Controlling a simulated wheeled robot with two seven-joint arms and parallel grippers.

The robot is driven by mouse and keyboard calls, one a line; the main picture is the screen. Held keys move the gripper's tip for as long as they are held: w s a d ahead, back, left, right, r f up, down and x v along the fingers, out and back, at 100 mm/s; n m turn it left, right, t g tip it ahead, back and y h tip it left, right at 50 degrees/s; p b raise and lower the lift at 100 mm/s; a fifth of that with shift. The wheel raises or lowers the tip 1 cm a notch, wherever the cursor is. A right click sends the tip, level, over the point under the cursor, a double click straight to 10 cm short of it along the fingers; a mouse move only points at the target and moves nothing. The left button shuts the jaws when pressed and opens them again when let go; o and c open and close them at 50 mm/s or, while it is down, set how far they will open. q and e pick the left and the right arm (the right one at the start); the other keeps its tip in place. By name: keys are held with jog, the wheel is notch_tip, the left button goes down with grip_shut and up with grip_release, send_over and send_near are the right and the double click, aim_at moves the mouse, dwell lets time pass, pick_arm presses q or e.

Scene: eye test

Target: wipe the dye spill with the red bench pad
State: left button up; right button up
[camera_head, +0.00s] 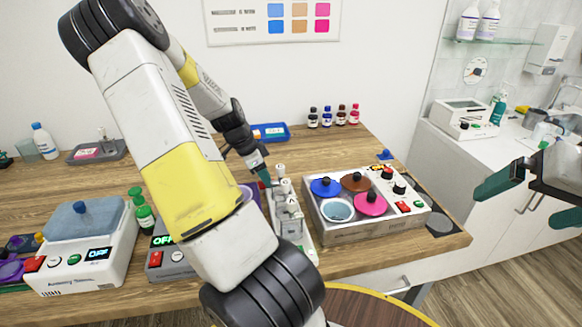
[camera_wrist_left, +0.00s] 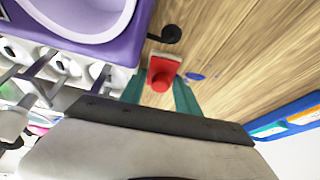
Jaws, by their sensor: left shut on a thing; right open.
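The red bench pad (camera_wrist_left: 162,72) has a round red knob on a flat base and shows in the left wrist view. My left gripper (camera_wrist_left: 160,90) is shut on it, with teal fingers on either side of the knob. A small blue spill (camera_wrist_left: 196,76) lies on the wood just right of the pad. In the head view my left gripper (camera_head: 265,178) points down behind the white rack; my arm hides much of this area, and I cannot make out the spill there. My right gripper (camera_head: 530,203) is open and empty at the right, away from the bench.
A purple-rimmed bath (camera_wrist_left: 130,30) and a white rack (camera_head: 290,222) stand close to the left gripper. A blue tray (camera_head: 270,132) lies behind. A unit with coloured lids (camera_head: 350,232) stands to the right. Small bottles (camera_head: 327,116) line the wall.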

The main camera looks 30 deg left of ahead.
aim_at(269, 169)
pick_arm(q)
jog(key=shift+w+a+r, duration=0.15)
jog(key=shift+w+a, duration=0.5)
jog(key=shift+w, duration=0.25)
jog(key=shift+w+a+f, duration=0.15)
jog(key=shift+w+a, duration=1.1)
jog(key=shift+w, duration=0.25)
jog(key=shift+w+a+f, duration=0.15)
jog(key=shift+w+a, duration=1.1)
jog(key=shift+w, duration=0.2)
jog(key=shift+d+r, duration=0.1)
jog(key=shift+d, duration=0.05)
jog(key=shift+s+d+f, duration=0.2)
jog(key=shift+s+d, duration=1.05)
jog(key=shift+s, duration=0.2)
jog(key=shift+s+d+r, duration=0.2)
jog(key=shift+s+d, duration=1.65)
jog(key=shift+s, duration=0.3)
jog(key=shift+s+d, duration=0.55)
jog(key=shift+s, duration=0.05)
jog(key=shift+w+a+r, duration=0.2)
jog(key=shift+w+a, duration=0.25)
jog(key=shift+w, duration=0.2)
jog(key=shift+w+a, duration=0.75)
jog(key=shift+w+a+f, duration=0.15)
jog(key=shift+w+a, duration=1.1)
jog(key=shift+w, duration=0.25)
jog(key=shift+w+a+f, duration=0.1)
jog(key=shift+w+a, duration=1.15)
jog(key=shift+w, duration=0.2)
